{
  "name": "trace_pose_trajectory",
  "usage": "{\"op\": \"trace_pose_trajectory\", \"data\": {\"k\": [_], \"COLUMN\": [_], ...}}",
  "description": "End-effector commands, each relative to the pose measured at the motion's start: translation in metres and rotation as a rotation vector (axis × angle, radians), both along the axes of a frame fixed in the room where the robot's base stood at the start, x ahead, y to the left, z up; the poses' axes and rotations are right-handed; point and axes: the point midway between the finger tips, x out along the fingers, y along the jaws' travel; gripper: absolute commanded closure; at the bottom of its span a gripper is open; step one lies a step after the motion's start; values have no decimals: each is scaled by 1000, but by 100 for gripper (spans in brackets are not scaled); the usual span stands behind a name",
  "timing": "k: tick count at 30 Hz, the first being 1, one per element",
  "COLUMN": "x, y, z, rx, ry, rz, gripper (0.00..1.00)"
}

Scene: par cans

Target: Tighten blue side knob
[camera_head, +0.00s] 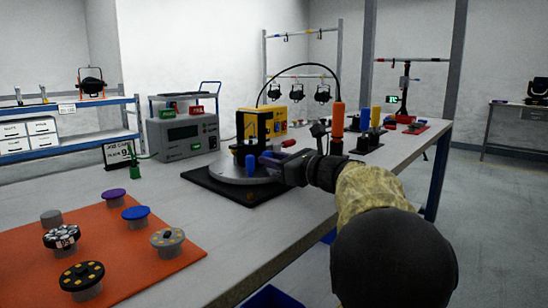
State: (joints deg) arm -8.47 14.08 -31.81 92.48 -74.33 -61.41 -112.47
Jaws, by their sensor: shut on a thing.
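A yellow box-shaped unit (254,124) stands on a round grey turntable (228,174) over a black base plate (210,184). My gripper (268,160) reaches in from the right, low at the unit's right side. It is shut on a small blue part at that side, which looks like the blue side knob; the fingers hide most of it. An upright blue peg-like piece (250,163) stands just left of the fingertips. A red piece (288,143) shows just above the gripper. I cannot tell how far the knob is turned.
An orange mat (60,290) with several loose knobs lies at the front left of the table. A grey-green instrument box (182,136) stands behind left. Bare table lies between mat and base plate.

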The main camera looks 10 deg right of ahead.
Motion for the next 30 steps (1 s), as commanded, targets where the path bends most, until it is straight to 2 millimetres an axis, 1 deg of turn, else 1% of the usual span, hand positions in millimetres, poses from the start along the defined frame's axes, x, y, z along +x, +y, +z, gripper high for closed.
{"op": "trace_pose_trajectory", "data": {"k": [9,15,22,30], "x": [0,0,0,0], "y": [-1,-1,-1,-1], "z": [2,1,0,-1], "rx": [222,332,400,416], "ry": [163,242,292,304], "rz": [-1,-1,-1,-1], "gripper": [95,95,95,95]}}
